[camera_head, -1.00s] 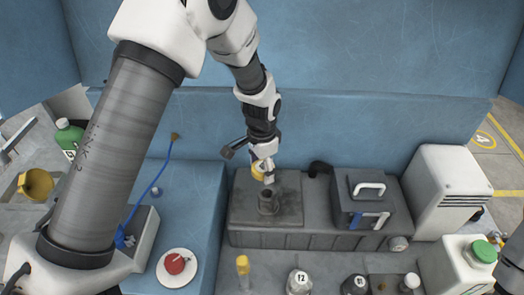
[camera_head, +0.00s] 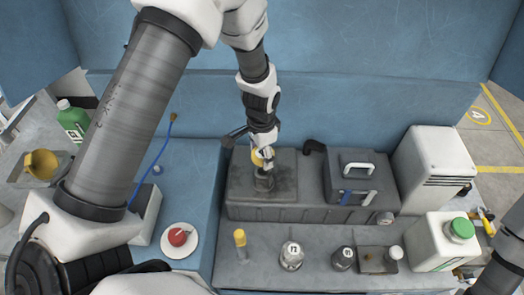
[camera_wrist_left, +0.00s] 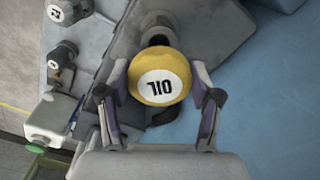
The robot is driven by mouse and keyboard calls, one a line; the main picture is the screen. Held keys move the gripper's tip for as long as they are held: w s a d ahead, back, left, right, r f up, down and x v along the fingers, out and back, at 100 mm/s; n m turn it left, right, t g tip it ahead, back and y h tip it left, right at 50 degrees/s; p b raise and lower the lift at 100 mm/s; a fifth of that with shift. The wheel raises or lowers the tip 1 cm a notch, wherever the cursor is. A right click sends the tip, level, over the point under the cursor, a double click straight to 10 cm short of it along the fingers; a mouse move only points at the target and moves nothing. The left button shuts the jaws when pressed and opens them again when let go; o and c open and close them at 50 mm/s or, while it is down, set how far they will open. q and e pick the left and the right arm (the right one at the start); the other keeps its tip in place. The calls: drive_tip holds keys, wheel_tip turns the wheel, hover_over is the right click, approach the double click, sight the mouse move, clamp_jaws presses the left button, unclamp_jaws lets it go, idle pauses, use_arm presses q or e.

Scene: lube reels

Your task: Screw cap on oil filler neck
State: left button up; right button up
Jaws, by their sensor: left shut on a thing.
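My left gripper (camera_head: 264,158) is shut on a yellow round cap (camera_wrist_left: 160,76) with a white label reading OIL. The cap sits between both fingers in the left wrist view, and a little yellow also shows in the head view (camera_head: 257,160). The dark oil filler neck (camera_head: 264,183) stands upright on a grey tank top, just below the gripper. Whether the cap touches the neck cannot be told. My right gripper is not in view.
The grey tank (camera_head: 240,205) has a dark box with a handle (camera_head: 358,180) to its right. Several small numbered containers stand in front. A white jug with a green cap (camera_head: 445,243) is at the right. A red knob on a white disc (camera_head: 178,237) lies to the left.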

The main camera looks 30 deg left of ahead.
use_arm(q)
drive_tip(key=shift+w+f+b, duration=0.1)
drive_tip(key=shift+f+b, duration=0.55)
drive_tip(key=shift+f, duration=0.8)
drive_tip(key=shift+f+b, duration=0.55)
drive_tip(key=shift+f, duration=0.5)
drive_tip(key=shift+p, duration=0.3)
drive_tip(key=shift+f+b, duration=0.3)
drive_tip(key=shift+f, duration=0.25)
drive_tip(key=m, duration=0.3)
drive_tip(key=shift+r+p, duration=0.1)
drive_tip(key=shift+p, duration=0.3)
drive_tip(key=shift+m, duration=1.1)
